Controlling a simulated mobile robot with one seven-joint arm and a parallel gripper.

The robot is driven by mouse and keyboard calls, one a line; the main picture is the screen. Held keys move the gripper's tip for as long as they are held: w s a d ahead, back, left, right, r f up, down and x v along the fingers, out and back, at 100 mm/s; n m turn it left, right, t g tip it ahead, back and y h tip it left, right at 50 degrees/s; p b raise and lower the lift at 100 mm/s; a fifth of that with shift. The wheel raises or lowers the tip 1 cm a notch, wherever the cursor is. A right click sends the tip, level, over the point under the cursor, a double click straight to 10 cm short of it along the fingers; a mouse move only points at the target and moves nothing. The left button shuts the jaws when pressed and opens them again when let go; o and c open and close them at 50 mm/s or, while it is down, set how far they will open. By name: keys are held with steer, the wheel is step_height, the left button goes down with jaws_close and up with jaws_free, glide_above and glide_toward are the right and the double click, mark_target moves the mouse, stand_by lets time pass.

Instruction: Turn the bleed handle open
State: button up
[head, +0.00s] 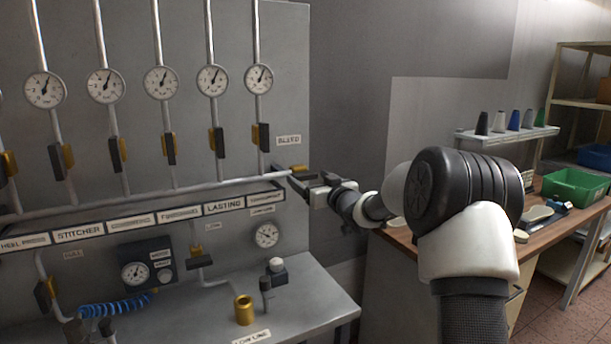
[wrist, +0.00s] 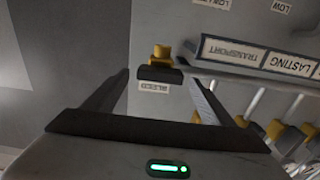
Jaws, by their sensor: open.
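The bleed valve shows at the right end of the manifold pipe, with a brass body (head: 299,168) and a dark handle. In the wrist view its brass body (wrist: 161,54) and black handle (wrist: 160,75) lie ahead, between my two fingers in the picture. The handle lies crosswise there. The BLEED label (head: 289,140) is on the panel above the valve; it appears upside down in the wrist view (wrist: 154,88). My gripper (head: 298,181) is open and empty, close to the valve. I cannot tell whether the fingers touch the handle.
Several gauges (head: 258,79) and brass valves with black handles line the panel to the left. The manifold pipe (head: 150,193) and label strip (head: 223,207) run close by. A metal bench (head: 300,310) lies below. A wooden table (head: 560,225) stands right.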

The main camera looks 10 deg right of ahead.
mark_target(307, 177)
steer(key=shift+x, duration=1.65)
steer(key=c, duration=1.1)
steer(key=shift+o, duration=0.2)
